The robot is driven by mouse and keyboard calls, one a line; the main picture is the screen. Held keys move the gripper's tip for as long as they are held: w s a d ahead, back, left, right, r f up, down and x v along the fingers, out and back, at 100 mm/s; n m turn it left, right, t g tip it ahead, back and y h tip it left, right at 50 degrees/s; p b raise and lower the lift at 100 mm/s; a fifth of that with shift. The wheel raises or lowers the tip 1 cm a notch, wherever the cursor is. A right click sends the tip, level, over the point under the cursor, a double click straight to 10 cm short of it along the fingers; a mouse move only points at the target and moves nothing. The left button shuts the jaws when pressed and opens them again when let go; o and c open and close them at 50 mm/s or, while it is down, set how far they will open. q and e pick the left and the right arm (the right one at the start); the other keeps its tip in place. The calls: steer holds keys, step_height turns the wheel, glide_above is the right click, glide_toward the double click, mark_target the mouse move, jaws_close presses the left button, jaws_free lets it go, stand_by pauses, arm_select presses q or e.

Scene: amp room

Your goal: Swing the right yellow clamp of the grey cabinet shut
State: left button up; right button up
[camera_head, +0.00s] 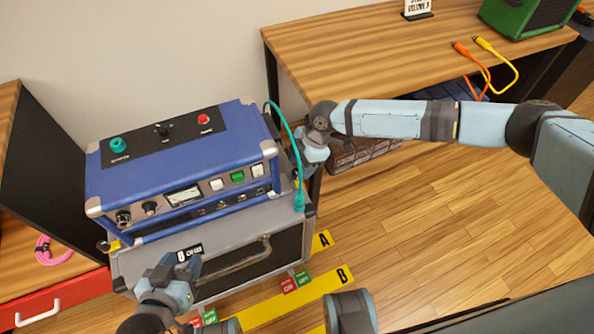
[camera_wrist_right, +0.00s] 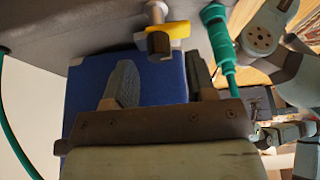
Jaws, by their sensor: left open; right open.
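The grey cabinet (camera_head: 215,284) stands on the floor with a blue amplifier unit (camera_head: 185,165) on top. The right yellow clamp (camera_wrist_right: 178,29) shows in the right wrist view, fixed on a grey surface; whether it is swung open or shut is unclear. In the head view my right gripper (camera_head: 306,172) is at the cabinet's right side and largely covers that clamp. In the wrist view the right gripper (camera_wrist_right: 160,72) is open and empty, with the clamp just beyond and between its fingertips. My left gripper (camera_head: 180,272) is open in front of the cabinet, near its label.
A teal cable with a plug (camera_head: 299,200) hangs beside my right gripper. A left yellow clamp (camera_head: 112,246) is at the cabinet's left edge. A wooden table (camera_head: 370,50) with cables stands behind, and a red drawer (camera_head: 75,300) at left. Floor to the right is free.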

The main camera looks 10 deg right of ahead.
steer(key=shift+x, duration=1.3)
steer(key=c, duration=0.9)
